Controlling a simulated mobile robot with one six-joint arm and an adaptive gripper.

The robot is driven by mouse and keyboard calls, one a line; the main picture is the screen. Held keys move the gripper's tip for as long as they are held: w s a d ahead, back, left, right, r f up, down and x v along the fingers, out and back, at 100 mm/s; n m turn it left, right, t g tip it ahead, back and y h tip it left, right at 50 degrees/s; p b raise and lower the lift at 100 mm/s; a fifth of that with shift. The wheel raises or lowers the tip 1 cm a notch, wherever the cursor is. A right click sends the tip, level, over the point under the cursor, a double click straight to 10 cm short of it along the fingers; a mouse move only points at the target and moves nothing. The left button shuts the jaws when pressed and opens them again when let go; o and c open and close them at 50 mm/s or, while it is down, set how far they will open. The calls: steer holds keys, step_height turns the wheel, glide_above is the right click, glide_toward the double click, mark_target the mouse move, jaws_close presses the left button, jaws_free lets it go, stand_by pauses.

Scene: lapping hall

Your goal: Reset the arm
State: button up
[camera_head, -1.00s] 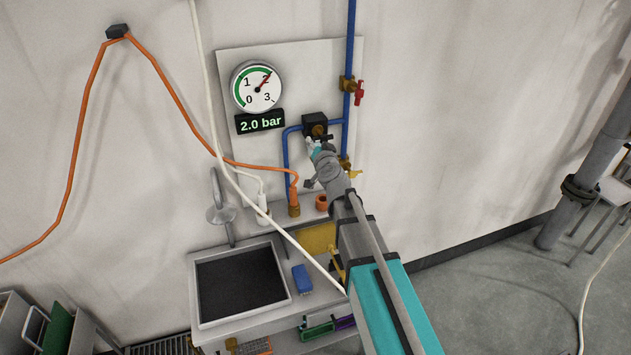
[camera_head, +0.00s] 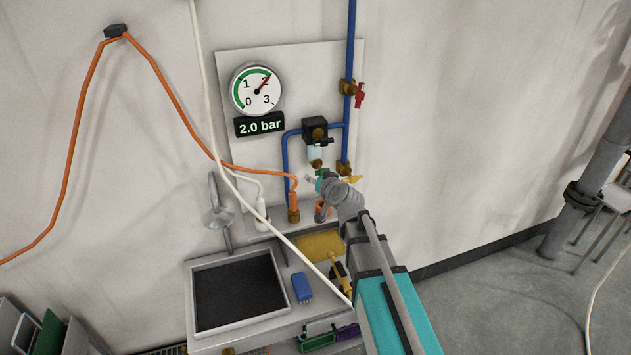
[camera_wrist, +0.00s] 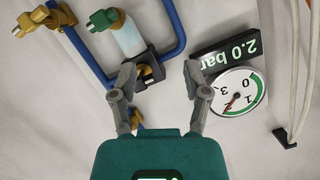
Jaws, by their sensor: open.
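My gripper (camera_head: 322,184) is in front of the wall panel, just below a black pipe unit (camera_head: 315,130) with a pale clear bowl (camera_head: 315,154). In the wrist view my gripper (camera_wrist: 160,74) has its two fingers spread apart with nothing held between them. The black unit (camera_wrist: 150,70) and its bowl (camera_wrist: 128,38) show upside down beyond the left finger. A green drain piece (camera_wrist: 104,19) sits at the bowl's end. My arm hides part of the shelf and bench in the head view.
A gauge (camera_head: 256,91) and a "2.0 bar" display (camera_head: 260,124) are on the panel. A red-handled valve (camera_head: 359,95) is on the blue pipe. An orange hose (camera_head: 178,107) and a white cable (camera_head: 211,94) hang nearby. A sink (camera_head: 240,290) stands below. The right wall is clear.

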steer(key=s+d+f+n+g+h+b, duration=0.1)
steer(key=s+d+f+g+b, duration=0.25)
steer(key=s+f, duration=0.35)
steer(key=s+d+f+n+g+h+b, duration=0.15)
steer(key=s+f+g+b, duration=0.35)
steer(key=f, duration=0.5)
steer(key=s+d+f+m+g+h+b, duration=0.1)
steer(key=s+d+f+g, duration=0.1)
steer(key=s+d+f, duration=0.2)
steer(key=s+d+f+m+g+h+b, duration=0.1)
steer(key=s+d+f+g+h+b, duration=0.1)
steer(key=s, duration=0.7)
steer(key=shift+s+d+f+g, duration=0.45)
steer(key=shift+d+f, duration=0.6)
steer(key=shift+d, duration=0.8)
steer(key=shift+m+h, duration=0.25)
